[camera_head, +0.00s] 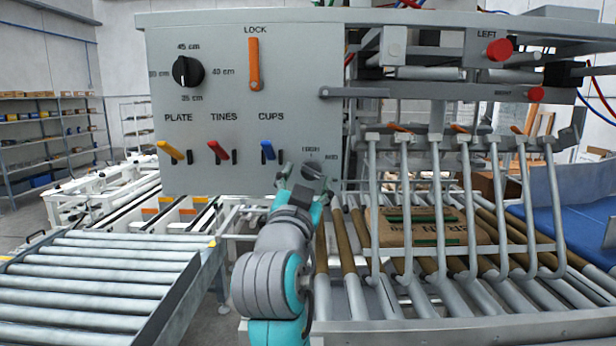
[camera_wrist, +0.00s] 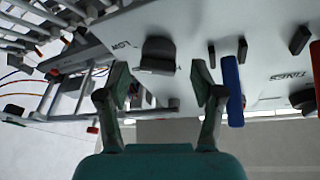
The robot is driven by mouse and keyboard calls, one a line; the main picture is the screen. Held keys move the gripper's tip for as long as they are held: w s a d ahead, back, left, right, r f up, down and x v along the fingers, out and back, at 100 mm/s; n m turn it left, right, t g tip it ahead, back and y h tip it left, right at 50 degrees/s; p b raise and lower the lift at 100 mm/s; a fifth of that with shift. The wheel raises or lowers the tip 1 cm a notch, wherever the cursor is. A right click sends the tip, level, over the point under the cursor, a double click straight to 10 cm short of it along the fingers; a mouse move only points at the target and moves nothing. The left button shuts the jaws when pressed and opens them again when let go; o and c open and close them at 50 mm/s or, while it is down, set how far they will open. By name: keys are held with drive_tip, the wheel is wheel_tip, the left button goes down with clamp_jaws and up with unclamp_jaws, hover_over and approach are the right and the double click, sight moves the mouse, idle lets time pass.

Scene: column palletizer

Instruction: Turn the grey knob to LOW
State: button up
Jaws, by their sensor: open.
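The grey knob (camera_head: 313,171) sits at the lower right of the grey control panel (camera_head: 200,110), under the label HIGH with MID to its right. In the wrist view the dark grey knob (camera_wrist: 158,52) shows beside the label LOW. My gripper (camera_head: 297,178) is at the panel's lower edge, close to the knob and partly in front of it in the head view. In the wrist view my gripper (camera_wrist: 163,84) is open, its two fingers apart on either side of the knob's line, with the knob beyond the tips. Contact is not visible. I cannot tell which label the knob points to.
Left of the knob are the blue CUPS lever (camera_head: 267,150), red TINES lever (camera_head: 218,150) and yellow PLATE lever (camera_head: 171,150). In the wrist view the blue lever (camera_wrist: 232,90) is close to one finger. An orange LOCK lever (camera_head: 255,65) and black dial (camera_head: 187,71) are above.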

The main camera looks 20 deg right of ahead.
drive_tip(key=v, duration=1)
drive_tip(key=shift+f, duration=0.1)
drive_tip(key=s+f+n+y, duration=0.2)
drive_tip(key=f+n+y, duration=0.25)
drive_tip(key=f, duration=0.95)
drive_tip(key=s+f+n+y, duration=0.3)
drive_tip(key=f+n, duration=0.2)
drive_tip(key=f, duration=0.8)
drive_tip(key=s+d+f+n+g+y, duration=0.1)
drive_tip(key=s+d+f+n+y, duration=0.15)
drive_tip(key=s+f, duration=0.95)
drive_tip(key=s+d+f+m+g, duration=0.1)
drive_tip(key=s+f, duration=0.2)
drive_tip(key=s, duration=1)
drive_tip(key=s+d+f+m+g, duration=0.1)
drive_tip(key=s+d+f+g, duration=0.1)
drive_tip(key=s, duration=1.1)
drive_tip(key=shift+s+d+f, duration=0.2)
drive_tip(key=shift+f, duration=0.3)
